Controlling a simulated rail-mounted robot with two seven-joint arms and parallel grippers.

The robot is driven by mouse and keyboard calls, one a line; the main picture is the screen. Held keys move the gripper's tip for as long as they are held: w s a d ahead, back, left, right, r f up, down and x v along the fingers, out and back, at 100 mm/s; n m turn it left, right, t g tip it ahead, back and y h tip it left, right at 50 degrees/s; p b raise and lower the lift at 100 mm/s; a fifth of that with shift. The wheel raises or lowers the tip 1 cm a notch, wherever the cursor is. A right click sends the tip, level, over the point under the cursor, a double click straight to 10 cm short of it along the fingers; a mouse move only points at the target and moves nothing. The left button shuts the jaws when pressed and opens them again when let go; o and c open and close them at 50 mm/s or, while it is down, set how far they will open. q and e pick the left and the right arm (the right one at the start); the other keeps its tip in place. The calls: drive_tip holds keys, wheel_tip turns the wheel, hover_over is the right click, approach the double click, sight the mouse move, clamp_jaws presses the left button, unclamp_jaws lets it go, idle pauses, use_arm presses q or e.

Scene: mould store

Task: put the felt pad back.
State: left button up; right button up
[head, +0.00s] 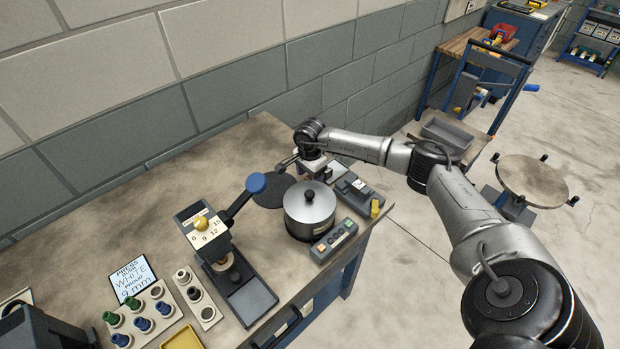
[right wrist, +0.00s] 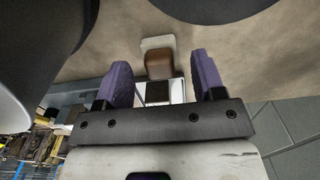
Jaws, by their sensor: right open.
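A flat dark grey disc (head: 268,191), which looks like the felt pad, lies on the bench behind the blue knob and left of the steel pot. Part of a large dark shape, perhaps this disc, also shows at the top of the right wrist view (right wrist: 215,8). My right gripper (right wrist: 155,80) has its purple fingers apart. A brown block with a pale plate behind it (right wrist: 158,64) shows between and beyond the fingers; I cannot tell whether they touch it. In the head view the right gripper (head: 314,168) is behind the pot, near the wall, partly hidden. My left gripper is out of view.
A lidded steel pot (head: 309,211) stands close to the right gripper. A lever press with a blue knob (head: 256,183) stands to the left. A button box (head: 334,242) is in front of the pot. Bare bench (head: 150,230) lies along the wall.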

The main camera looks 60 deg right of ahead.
sight(309, 177)
wheel_tip(309, 177, up, 9)
drive_tip(key=shift+f, duration=0.1)
drive_tip(key=shift+r+p, duration=0.3)
drive_tip(key=shift+r, duration=0.45)
